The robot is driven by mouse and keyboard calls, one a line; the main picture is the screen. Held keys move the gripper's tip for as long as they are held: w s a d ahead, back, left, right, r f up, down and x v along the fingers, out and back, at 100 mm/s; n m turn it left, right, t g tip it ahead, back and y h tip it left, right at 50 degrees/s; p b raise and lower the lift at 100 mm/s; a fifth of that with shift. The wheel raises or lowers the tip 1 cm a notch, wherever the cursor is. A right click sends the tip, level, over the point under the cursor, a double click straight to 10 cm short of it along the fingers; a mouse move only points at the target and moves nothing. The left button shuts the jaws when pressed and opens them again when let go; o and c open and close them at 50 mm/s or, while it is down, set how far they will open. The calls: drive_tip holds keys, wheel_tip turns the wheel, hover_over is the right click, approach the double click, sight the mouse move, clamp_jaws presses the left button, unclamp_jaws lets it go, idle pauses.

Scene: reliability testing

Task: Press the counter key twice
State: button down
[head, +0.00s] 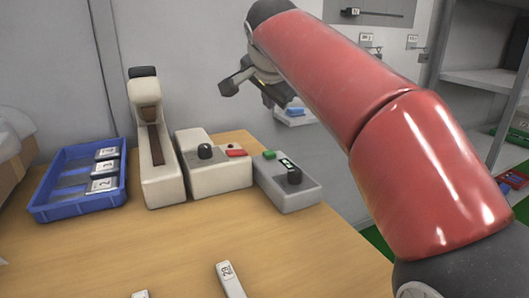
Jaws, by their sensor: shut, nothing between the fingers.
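A grey box (290,198) stands at the right of the wooden table, with a small dark display (287,163), a black knob-like key (294,176) and a green button (269,154). It looks like the counter, but I cannot read the display or tell which part is the counter key. Left of it, a beige box (222,178) carries a black knob (205,151) and a red key (236,152). My gripper (268,98) is shut and empty, in the air above and behind the boxes, touching neither. Its fingertips are hard to make out.
A tall beige device (160,185) with a brown strip stands left of the boxes. A blue tray (85,214) holds several labelled pieces at the left. A white labelled piece (231,281) lies at the front. The table's middle (160,250) is clear. Shelves (475,101) stand at right.

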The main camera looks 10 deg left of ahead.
drive_tip(key=b, duration=0.7)
hover_over(269, 154)
wheel_tip(269, 154, down, 7)
drive_tip(key=shift+f, duration=0.1)
drive_tip(key=shift+f+b, duration=0.75)
drive_tip(key=shift+f, duration=0.1)
drive_tip(key=shift+s+f, duration=0.1)
drive_tip(key=shift+f, duration=0.05)
idle(1.0)
drive_tip(key=shift+f+b, duration=0.25)
drive_tip(key=shift+b, duration=0.05)
drive_tip(key=shift+f+b, duration=0.35)
drive_tip(key=shift+f, duration=0.15)
idle(0.5)
drive_tip(key=shift+r, duration=0.1)
drive_tip(key=shift+r+p, duration=0.8)
drive_tip(key=shift+p, duration=0.15)
drive_tip(key=shift+r, duration=0.15)
